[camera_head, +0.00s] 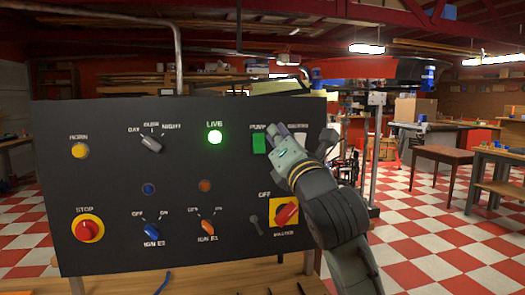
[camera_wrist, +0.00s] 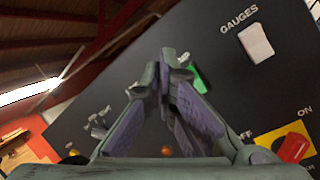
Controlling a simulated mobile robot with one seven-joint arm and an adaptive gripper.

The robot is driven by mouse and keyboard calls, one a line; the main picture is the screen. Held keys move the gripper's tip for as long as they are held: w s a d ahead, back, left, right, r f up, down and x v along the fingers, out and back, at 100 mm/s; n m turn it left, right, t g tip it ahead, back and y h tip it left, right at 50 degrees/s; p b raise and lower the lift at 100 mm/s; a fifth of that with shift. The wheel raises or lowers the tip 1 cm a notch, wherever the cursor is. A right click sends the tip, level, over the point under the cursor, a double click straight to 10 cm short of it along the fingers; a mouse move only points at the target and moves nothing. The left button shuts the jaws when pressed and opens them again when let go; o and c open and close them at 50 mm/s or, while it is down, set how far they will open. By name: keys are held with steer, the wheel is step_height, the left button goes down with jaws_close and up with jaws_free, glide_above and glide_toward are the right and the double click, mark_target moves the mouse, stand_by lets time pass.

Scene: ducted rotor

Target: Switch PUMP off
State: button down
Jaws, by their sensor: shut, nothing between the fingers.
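The PUMP switch (camera_head: 259,143) is a green rocker in the upper right part of the black panel (camera_head: 110,185). My gripper (camera_head: 276,129) is in front of the panel, with its fingertips just right of the PUMP rocker and partly over its label. In the wrist view the fingers of my gripper (camera_wrist: 172,60) meet at the tips, shut and empty. The green PUMP rocker (camera_wrist: 197,79) shows behind them, partly hidden. I cannot tell whether the fingertips touch it.
The white GAUGES rocker (camera_wrist: 257,42) is right of PUMP. The red MASTER knob (camera_head: 287,213) on a yellow plate is below my gripper. A lit green LIVE lamp (camera_head: 215,137) is left of PUMP. The red STOP button (camera_head: 88,230) is at lower left.

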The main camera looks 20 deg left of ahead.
steer(key=b, duration=0.1)
glide_toward(261, 140)
steer(key=shift+r+x, duration=0.25)
steer(key=shift+x, duration=1.05)
steer(key=shift+r+x, duration=0.3)
steer(key=shift+x, duration=1)
steer(key=shift+s+f, duration=0.1)
steer(key=shift+w+a+f, duration=0.1)
steer(key=shift+w+a, duration=0.05)
steer(key=shift+w, duration=0.05)
steer(key=shift+w+a+f, duration=0.15)
steer(key=shift+w+a, duration=0.05)
steer(key=shift+w, duration=0.15)
steer(key=shift+s, duration=0.1)
stand_by(0.4)
steer(key=shift+s+d+r, duration=0.35)
steer(key=shift+s+d, duration=0.1)
steer(key=shift+s, duration=0.15)
steer(key=shift+s+d+r, duration=0.35)
steer(key=shift+s+d, duration=0.1)
steer(key=shift+s, duration=0.15)
steer(key=shift+s+d+r, duration=0.35)
steer(key=shift+s+d, duration=0.1)
steer(key=shift+s, duration=0.15)
steer(key=shift+s+d+r, duration=0.35)
steer(key=shift+s+d, duration=0.05)
steer(key=shift+s, duration=0.25)
